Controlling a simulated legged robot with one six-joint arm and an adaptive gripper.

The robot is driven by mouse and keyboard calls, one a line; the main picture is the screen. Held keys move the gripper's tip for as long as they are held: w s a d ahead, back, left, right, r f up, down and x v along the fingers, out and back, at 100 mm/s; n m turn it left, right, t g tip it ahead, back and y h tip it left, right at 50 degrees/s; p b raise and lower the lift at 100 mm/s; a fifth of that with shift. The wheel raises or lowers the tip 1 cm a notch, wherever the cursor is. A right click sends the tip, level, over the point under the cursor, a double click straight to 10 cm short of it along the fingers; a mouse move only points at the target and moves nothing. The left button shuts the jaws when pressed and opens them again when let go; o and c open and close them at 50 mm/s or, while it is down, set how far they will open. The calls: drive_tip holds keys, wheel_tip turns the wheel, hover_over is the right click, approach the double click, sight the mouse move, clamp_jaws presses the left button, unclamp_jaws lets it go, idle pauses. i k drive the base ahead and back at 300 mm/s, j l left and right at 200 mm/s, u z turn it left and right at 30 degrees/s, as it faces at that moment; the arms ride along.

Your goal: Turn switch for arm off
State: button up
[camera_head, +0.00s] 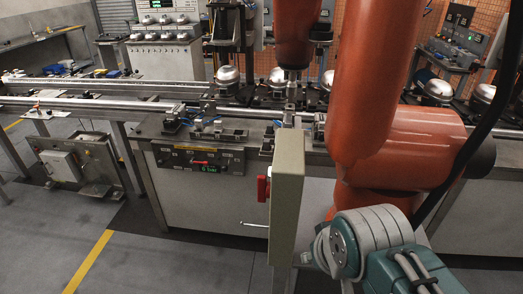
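A narrow beige cabinet (287,190) stands upright in front of the workbench, right of the picture's middle. A red switch (263,188) is on its left side, seen nearly edge-on, so its exact setting cannot be told. A thin metal rod (255,224) sticks out to the left below the switch. A large orange robot arm (368,90) stands behind and right of the cabinet. My gripper is not in view. A grey and teal jointed part (365,240) at the bottom right shows no fingers.
The workbench carries a dark panel with a green display (208,168) and a small red lever (199,162). Silver domed parts (228,75) sit on the line behind. A low metal unit (76,165) stands on the left. The grey floor with its yellow line (88,262) is clear at front left.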

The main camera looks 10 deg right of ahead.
sight(264, 188)
drive_tip(key=j+z, duration=0.3)
drive_tip(key=j, duration=0.25)
drive_tip(key=j+z, duration=0.3)
drive_tip(key=j, duration=0.25)
drive_tip(key=i+j+z, duration=0.15)
drive_tip(key=j, duration=0.15)
drive_tip(key=i+j+z, duration=0.2)
drive_tip(key=j+z, duration=0.15)
drive_tip(key=j, duration=0.25)
drive_tip(key=i+j+z, duration=0.15)
drive_tip(key=j, duration=0.2)
drive_tip(key=k, duration=0.05)
